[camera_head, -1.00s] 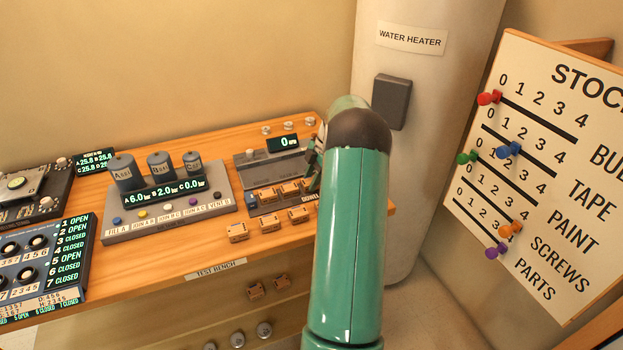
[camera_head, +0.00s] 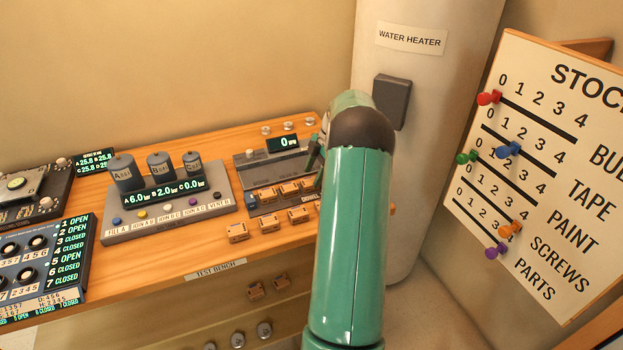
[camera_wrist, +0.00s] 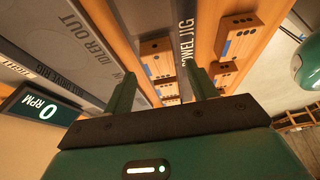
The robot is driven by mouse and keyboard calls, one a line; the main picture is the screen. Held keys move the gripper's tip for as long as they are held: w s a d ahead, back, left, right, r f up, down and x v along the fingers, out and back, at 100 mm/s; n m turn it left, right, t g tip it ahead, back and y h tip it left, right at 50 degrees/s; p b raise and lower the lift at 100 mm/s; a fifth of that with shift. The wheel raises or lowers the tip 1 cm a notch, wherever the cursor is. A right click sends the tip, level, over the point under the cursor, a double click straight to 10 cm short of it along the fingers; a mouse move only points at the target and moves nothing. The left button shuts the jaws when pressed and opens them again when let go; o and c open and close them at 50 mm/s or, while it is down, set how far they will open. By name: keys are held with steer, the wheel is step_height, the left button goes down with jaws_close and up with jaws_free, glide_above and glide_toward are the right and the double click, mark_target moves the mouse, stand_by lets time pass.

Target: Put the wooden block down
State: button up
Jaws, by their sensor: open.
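My gripper (camera_wrist: 163,92) is open in the wrist view, with its two green fingers apart and nothing held between them. Beyond the fingers, wooden blocks with dark dots, such as one wooden block (camera_wrist: 157,67), sit in a row along the dowel jig (camera_wrist: 188,55). More blocks, such as this one (camera_wrist: 238,38), lie on the bench beside the jig. In the head view a front row of blocks (camera_head: 238,232) shows on the bench, with another row in the jig. My arm hides the right end of both rows. I cannot tell which block the task means.
The wooden test bench (camera_head: 150,288) carries a grey rig with three cylinders (camera_head: 160,166) and a valve panel (camera_head: 35,262) to the left. A water heater (camera_head: 415,75) stands behind my arm. A stock board (camera_head: 535,160) with coloured pegs hangs at right.

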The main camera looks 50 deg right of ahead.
steer(key=v, duration=0.9)
steer(key=w+a+r+m+h, duration=0.15)
steer(key=a+r, duration=0.35)
steer(key=a, duration=0.5)
steer(key=w+a+r+m+h, duration=0.15)
steer(key=a+r, duration=0.25)
steer(key=a, duration=0.5)
steer(key=w+a+r+m, duration=0.2)
steer(key=a+r, duration=0.3)
steer(key=a, duration=0.5)
steer(key=s+a+r+m+t+h, duration=0.1)
steer(key=s+a+m, duration=0.35)
steer(key=a, duration=0.95)
steer(key=s+a+f+m+t, duration=0.2)
steer(key=s+a+f, duration=0.2)
steer(key=s+a, duration=0.5)
steer(key=s, duration=0.3)
steer(key=shift+s+a, duration=0.15)
steer(key=shift+a, duration=0.1)
steer(key=shift+c, duration=0.5)
